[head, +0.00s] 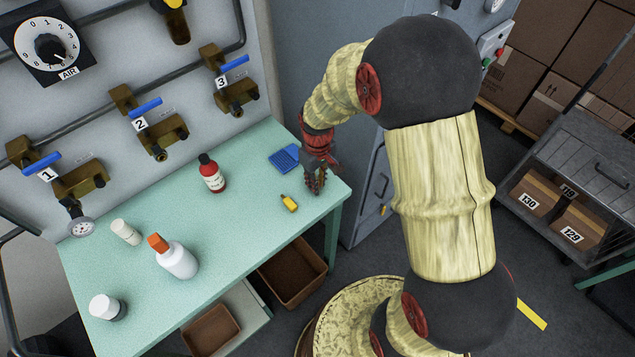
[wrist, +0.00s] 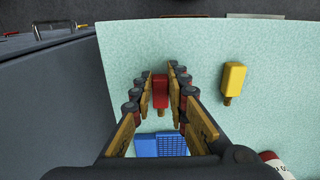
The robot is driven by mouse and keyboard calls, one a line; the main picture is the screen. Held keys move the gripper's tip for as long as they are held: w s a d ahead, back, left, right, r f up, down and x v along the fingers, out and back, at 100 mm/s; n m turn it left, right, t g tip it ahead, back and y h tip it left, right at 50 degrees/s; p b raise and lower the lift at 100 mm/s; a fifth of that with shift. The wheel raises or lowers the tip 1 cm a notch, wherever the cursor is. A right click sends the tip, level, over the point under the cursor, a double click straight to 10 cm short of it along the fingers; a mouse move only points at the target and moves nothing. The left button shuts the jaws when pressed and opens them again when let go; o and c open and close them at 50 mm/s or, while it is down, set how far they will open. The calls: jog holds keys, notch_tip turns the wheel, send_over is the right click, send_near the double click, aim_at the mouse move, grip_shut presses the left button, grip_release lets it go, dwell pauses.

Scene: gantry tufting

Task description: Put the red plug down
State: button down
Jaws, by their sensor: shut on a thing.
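The red plug (wrist: 159,91) shows in the wrist view between the two fingers of my gripper (wrist: 160,76), which is shut on it. In the head view my gripper (head: 316,183) points down at the right end of the mint-green table (head: 240,222); the red plug cannot be made out there. Whether the plug touches the tabletop is hard to tell.
A yellow plug (head: 289,203) lies close to my gripper. A blue ribbed piece (head: 284,159) lies behind it. The table's right edge is close.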

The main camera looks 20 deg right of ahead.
jog(key=shift+f, duration=0.1)
jog(key=shift+f, duration=0.1)
jog(key=c, duration=1.8)
grip_release()
jog(key=shift+c, duration=0.2)
jog(key=shift+o, duration=0.5)
jog(key=s+a+r+m+t+p, duration=0.1)
jog(key=s+r, duration=0.2)
jog(key=r, duration=0.9)
jog(key=s+r+m+t+p, duration=0.15)
jog(key=s+r, duration=0.25)
jog(key=r, duration=0.9)
jog(key=s+r+t, duration=0.1)
jog(key=s+r, duration=0.2)
jog(key=s, duration=0.3)
jog(key=s+a+r+m+t, duration=0.1)
jog(key=s+r+t, duration=0.1)
jog(key=s+r, duration=0.2)
jog(key=shift+s+a, duration=0.25)
jog(key=shift+s, duration=0.85)
